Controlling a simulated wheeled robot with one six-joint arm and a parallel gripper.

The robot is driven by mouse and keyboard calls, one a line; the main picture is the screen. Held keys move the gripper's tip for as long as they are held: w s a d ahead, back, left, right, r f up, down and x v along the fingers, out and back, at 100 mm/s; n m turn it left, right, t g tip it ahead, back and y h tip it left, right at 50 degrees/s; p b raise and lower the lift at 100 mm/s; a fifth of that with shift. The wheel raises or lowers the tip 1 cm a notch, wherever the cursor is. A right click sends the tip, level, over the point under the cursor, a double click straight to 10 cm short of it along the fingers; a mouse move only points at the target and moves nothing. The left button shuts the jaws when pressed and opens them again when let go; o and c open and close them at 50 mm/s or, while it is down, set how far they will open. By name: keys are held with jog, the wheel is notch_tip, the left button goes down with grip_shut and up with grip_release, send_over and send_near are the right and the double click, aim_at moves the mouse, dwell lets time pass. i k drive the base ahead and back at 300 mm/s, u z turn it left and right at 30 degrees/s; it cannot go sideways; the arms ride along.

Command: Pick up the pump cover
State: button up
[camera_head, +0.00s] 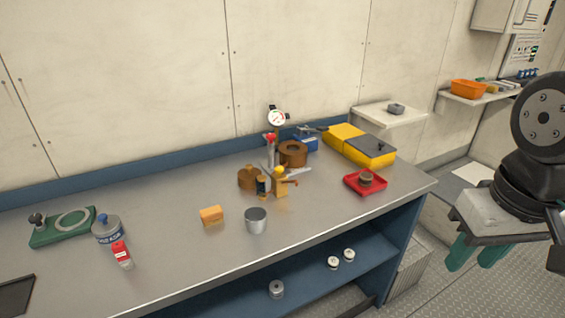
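I cannot tell for certain which thing is the pump cover. A low round bronze-brown piece (248,179) sits at the middle of the steel workbench (170,240), left of a small brass valve-like part (280,184). A larger bronze ring-shaped piece (293,154) stands behind them. A small dark round part (366,178) lies in a red tray (352,187) at the bench's right. My gripper (476,254) hangs at the far right, off the bench's end. Its two green fingers point down and stand apart, with nothing visible between them.
A wall shelf (375,117) is behind. The bench's front middle is mostly clear.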

aim_at(246, 177)
jog(key=u, duration=0.05)
jog(key=i, duration=0.9)
jog(key=u, duration=0.3)
